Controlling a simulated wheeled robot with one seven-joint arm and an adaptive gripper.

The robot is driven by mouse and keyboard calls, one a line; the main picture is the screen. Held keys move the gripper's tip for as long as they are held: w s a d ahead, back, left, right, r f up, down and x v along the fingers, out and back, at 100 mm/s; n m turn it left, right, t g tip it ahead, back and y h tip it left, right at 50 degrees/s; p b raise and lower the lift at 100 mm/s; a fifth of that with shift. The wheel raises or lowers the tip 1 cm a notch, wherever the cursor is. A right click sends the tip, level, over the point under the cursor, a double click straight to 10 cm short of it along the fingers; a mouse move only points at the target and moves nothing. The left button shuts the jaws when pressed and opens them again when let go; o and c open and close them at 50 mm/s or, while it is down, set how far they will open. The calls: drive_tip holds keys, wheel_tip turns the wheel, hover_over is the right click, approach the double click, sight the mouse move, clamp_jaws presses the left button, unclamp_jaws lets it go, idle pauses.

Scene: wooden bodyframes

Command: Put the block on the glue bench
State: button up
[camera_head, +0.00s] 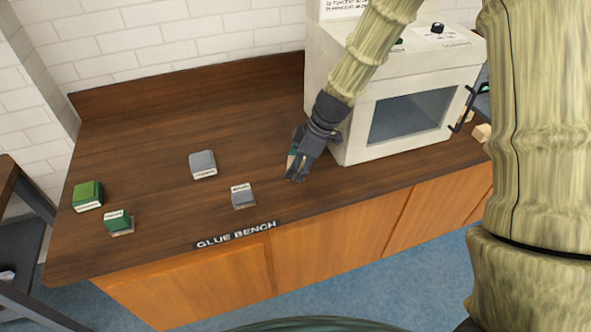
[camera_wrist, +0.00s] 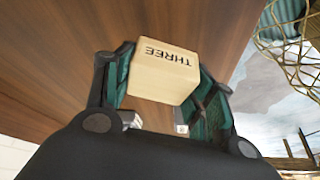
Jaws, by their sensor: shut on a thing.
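My gripper (camera_head: 295,168) is shut on a pale wooden block (camera_wrist: 160,75) marked THREE, which sits between the two green-padded fingers in the wrist view. In the head view the block is mostly hidden by the fingers. The glue bench (camera_head: 130,150) is a dark brown wooden top with a GLUE BENCH label on its front edge. My gripper is over the bench, left of the white oven-like box. I cannot tell whether the block touches the bench top.
A white box with a glass door and handle (camera_head: 408,115) stands close to the right of my gripper. Two grey blocks (camera_head: 202,163) (camera_head: 243,195) and two green blocks (camera_head: 88,195) (camera_head: 118,221) lie on the bench to the left. The back left of the bench top is clear.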

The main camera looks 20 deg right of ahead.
drive_tip(key=shift+w+a+f, duration=0.15)
drive_tip(key=shift+a, duration=0.1)
drive_tip(key=shift+w+f+p, duration=0.1)
drive_tip(key=shift+f+p, duration=0.5)
drive_tip(key=shift+f, duration=0.3)
drive_tip(key=shift+d+f, duration=0.1)
drive_tip(key=shift+f, duration=0.65)
drive_tip(key=shift+f, duration=0.2)
drive_tip(key=o, duration=1.1)
drive_tip(key=shift+r, duration=0.1)
